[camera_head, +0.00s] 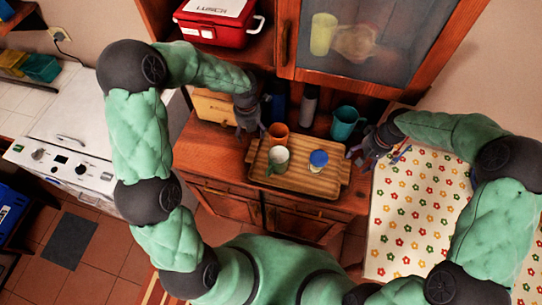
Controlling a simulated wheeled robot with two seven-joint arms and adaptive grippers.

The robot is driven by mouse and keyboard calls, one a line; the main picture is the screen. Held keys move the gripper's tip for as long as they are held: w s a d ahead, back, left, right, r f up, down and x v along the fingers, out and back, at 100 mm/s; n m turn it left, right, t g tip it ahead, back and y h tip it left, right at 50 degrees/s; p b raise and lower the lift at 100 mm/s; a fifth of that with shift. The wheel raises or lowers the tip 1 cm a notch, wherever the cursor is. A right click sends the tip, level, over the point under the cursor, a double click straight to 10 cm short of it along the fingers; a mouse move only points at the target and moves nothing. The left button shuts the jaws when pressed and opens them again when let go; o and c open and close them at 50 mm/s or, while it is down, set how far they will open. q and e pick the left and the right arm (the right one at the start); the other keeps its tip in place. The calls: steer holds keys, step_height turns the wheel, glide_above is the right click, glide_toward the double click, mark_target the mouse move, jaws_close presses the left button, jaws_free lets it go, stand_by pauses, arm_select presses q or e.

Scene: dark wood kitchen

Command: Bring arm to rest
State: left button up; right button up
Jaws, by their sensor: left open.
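My left arm comes in from the left, and its dark gripper (248,128) hangs above the back left of a wooden tray (328,177). The left gripper is open, and I see nothing between its fingers. My right arm comes in from the right. Its gripper (357,158) is beside the tray's right end, near the flowered cloth; it is too small to tell how far its fingers are apart. On the tray are an orange cup (279,131), a pale green mug (277,159) and a small blue-lidded jar (318,159).
A teal mug (345,124) and a dark bottle (308,105) stand behind the tray on the wooden cabinet. A glass-doored cupboard (366,45) and a red cooler (217,24) are above. A flowered cloth (410,213) lies to the right, a white appliance (72,160) stands left.

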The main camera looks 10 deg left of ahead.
steer(key=shift+d+r, duration=0.15)
steer(key=shift+r, duration=0.6)
